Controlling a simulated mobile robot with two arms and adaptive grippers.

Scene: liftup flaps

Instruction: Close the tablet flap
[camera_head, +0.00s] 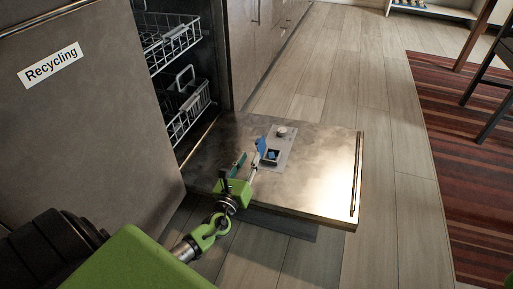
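The dishwasher door (320,185) lies folded down, its metal inner side facing up. A grey dispenser panel (290,142) is set in it, with a small dark compartment (272,156) that shows some blue inside. A round pale knob-like part (281,131) sits at the panel's far end. My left gripper (249,158) is over the door, just left of the compartment. Its two fingers are apart with nothing visible between them. I cannot tell whether a finger touches the panel. My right gripper is not in view.
Wire racks (178,45) stand inside the open dishwasher at upper left. A grey cabinet front marked Recycling (90,120) is at left. Wooden floor (400,210) is clear right of the door. A striped rug (460,150) and dark chair (492,122) are at far right.

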